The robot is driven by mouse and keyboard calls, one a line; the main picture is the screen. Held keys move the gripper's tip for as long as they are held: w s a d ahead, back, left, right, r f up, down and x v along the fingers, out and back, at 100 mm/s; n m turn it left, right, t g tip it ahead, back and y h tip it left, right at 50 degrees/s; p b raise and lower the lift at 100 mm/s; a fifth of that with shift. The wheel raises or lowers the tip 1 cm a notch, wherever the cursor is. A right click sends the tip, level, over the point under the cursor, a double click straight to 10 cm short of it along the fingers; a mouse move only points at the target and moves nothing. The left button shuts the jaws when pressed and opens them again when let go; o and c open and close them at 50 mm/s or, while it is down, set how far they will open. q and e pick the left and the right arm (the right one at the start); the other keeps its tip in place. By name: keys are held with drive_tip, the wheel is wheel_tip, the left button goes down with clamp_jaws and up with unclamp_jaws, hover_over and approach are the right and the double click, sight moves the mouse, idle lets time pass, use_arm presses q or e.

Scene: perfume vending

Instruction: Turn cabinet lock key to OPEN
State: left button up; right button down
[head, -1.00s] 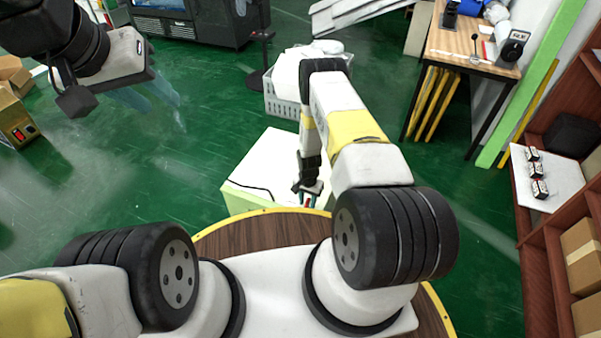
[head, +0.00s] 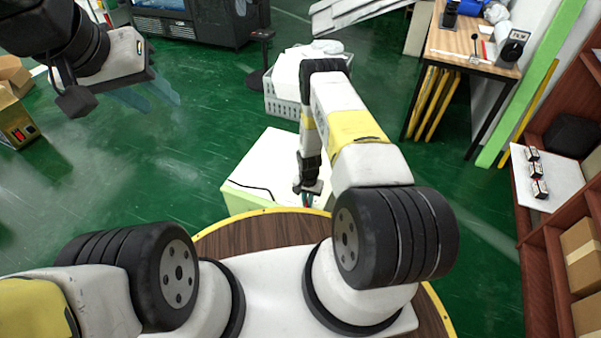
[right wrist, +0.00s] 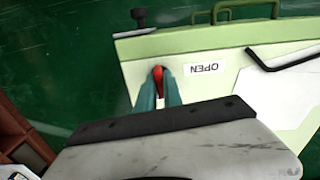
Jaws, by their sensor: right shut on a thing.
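The cabinet is a low pale box with a green edge (head: 260,165) in front of my base in the head view. In the right wrist view, its lock key is a small red piece (right wrist: 158,77) near the top edge. My left gripper (head: 150,96) hangs open and empty at upper left.
A black bent handle (right wrist: 285,58) lies on the cabinet right of the label. A white basket (head: 285,103) stands behind the cabinet. A wooden table (head: 465,50) is at upper right and a brown shelf (head: 535,265) at right.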

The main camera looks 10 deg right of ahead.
drive_tip(key=n, duration=0.8)
drive_tip(key=shift+n, duration=0.4)
drive_tip(key=n, duration=0.4)
drive_tip(key=shift+n, duration=2)
drive_tip(key=shift+w, duration=0.1)
drive_tip(key=c, duration=1.5)
unclamp_jaws()
drive_tip(key=shift+r, duration=0.1)
